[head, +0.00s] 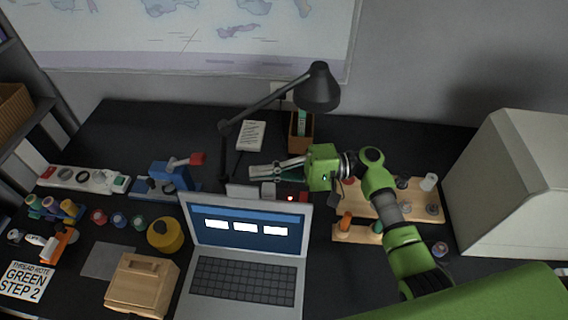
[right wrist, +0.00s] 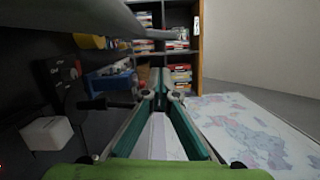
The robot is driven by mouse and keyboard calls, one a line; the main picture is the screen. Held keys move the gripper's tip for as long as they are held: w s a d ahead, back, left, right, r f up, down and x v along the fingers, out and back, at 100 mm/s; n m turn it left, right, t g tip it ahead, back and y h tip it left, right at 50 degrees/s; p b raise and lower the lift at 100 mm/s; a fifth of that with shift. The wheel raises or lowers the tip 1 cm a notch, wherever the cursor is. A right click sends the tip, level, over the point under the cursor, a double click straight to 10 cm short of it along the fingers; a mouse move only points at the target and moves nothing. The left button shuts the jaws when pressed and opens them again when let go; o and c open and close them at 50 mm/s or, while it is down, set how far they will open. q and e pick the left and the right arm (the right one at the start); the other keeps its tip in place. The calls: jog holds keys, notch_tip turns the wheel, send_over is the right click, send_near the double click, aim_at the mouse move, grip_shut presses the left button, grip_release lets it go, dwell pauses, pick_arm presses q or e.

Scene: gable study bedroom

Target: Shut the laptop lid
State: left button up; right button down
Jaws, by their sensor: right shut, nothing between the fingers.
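The laptop (head: 243,279) stands open on the black desk, its lid (head: 247,226) raised with the lit screen facing me. My right gripper (head: 254,172) is behind the lid, beyond its top edge in the head view, with its fingers pointing left. Its fingers are shut and empty; they also show in the right wrist view (right wrist: 160,85). A grey slab crosses the top left of the right wrist view; I cannot tell for sure that it is the lid. Contact between gripper and lid cannot be seen. My left gripper is not in view.
A black desk lamp (head: 317,88) stands behind my gripper. A wooden rack (head: 390,202) is right of the laptop. A yellow round container (head: 165,235) and a wooden box (head: 142,284) stand close on the left. A large beige case (head: 512,185) fills the right.

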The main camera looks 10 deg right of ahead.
aim_at(236, 189)
jog(key=s, duration=0.1)
jog(key=s+a+p, duration=0.2)
jog(key=shift+s+r, duration=0.35)
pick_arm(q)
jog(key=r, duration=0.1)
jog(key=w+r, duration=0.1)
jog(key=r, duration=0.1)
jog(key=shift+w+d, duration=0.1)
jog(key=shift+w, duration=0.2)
pick_arm(e)
jog(key=shift+f, duration=0.1)
jog(key=shift+a, duration=0.1)
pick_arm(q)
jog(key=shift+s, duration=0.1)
pick_arm(e)
jog(key=shift+s+a, duration=0.1)
